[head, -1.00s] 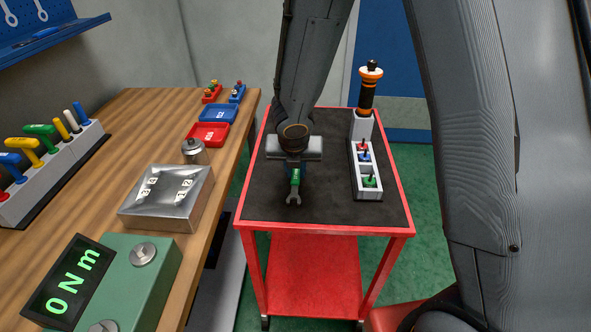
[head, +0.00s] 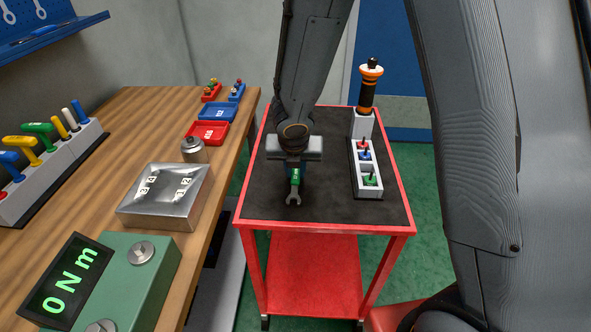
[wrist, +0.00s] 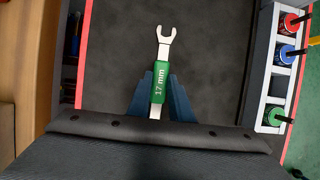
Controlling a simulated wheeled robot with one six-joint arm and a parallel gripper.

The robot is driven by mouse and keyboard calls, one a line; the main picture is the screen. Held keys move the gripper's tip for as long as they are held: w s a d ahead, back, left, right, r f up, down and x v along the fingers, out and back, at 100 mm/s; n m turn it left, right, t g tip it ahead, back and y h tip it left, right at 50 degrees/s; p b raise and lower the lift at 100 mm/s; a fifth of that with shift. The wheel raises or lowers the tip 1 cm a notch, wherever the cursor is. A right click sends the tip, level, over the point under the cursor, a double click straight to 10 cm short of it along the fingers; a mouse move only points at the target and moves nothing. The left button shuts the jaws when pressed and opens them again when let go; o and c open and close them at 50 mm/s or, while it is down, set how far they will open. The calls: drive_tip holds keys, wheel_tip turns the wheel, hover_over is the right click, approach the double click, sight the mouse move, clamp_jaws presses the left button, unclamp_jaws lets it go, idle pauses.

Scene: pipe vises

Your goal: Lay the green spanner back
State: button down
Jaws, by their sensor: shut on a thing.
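The green spanner (head: 295,182) has a green grip sleeve and a bare metal open-ended head. It is over the black mat of the red cart (head: 330,203), its head pointing to the near edge in the head view. In the wrist view the spanner (wrist: 159,82) reads "17 mm", its head pointing up the picture. My gripper (wrist: 160,92) is shut on the green sleeve, with a blue finger on each side. In the head view my gripper (head: 293,172) hides the spanner's back end. I cannot tell whether the spanner touches the mat.
A grey holder (head: 359,178) with red, blue and green pieces stands on the cart's right side. Behind it is an orange and black tool (head: 368,90) in a grey block. The workbench (head: 130,120) runs along the left. The mat around the spanner is clear.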

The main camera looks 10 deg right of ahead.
drive_tip(key=shift+f+b, duration=0.6)
drive_tip(key=shift+b, duration=0.05)
idle(0.9)
drive_tip(key=c, duration=1.5)
unclamp_jaws()
drive_tip(key=p+v, duration=0.4)
drive_tip(key=v, duration=0.3)
drive_tip(key=shift+s+r, duration=0.15)
drive_tip(key=shift+r, duration=0.25)
